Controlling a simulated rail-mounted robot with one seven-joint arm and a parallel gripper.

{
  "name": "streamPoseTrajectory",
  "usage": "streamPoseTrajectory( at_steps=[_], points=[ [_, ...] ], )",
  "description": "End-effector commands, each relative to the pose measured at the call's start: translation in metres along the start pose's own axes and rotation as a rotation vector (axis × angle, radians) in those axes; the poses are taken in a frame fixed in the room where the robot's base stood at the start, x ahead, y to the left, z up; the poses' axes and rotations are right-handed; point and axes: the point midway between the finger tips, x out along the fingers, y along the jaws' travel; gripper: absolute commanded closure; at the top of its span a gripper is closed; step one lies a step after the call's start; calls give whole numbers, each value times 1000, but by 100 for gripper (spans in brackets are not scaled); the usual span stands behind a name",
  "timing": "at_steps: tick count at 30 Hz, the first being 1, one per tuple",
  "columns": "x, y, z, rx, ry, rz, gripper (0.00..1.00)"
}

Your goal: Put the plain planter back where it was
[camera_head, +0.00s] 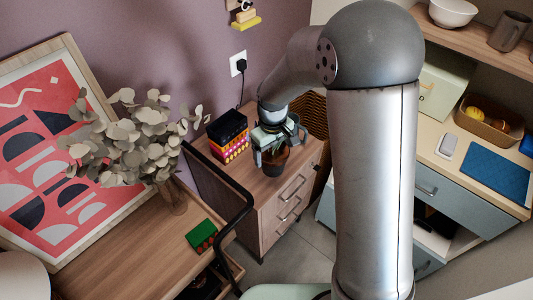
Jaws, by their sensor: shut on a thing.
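A small dark brown planter (276,168) with green leaves is above or on the front part of a wooden drawer cabinet (297,170). My gripper (273,156) reaches down over it and is shut on it. The gripper's body and the leaves hide part of the planter's rim. I cannot tell whether the planter's base touches the cabinet top.
A stack of dark, yellow and pink boxes (229,137) stands left of the planter on the cabinet. A black curved chair frame (245,200) is in front of it. A leafy vase (172,196) stands on the left desk. A woven basket (314,112) is behind my arm.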

Motion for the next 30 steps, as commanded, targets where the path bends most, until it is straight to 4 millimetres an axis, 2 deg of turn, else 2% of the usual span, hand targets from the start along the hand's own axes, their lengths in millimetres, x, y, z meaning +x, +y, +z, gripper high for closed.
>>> streamPoseTrajectory(
  at_steps=[3,9,16,22,30],
  points=[
    [23,6,-18,0,-4,-2,54],
    [48,14,-39,1,0,-1,54],
    [61,17,-49,2,0,-1,54],
    [88,17,-48,1,-1,-1,54],
    [90,17,-48,1,1,0,54]
  ],
)
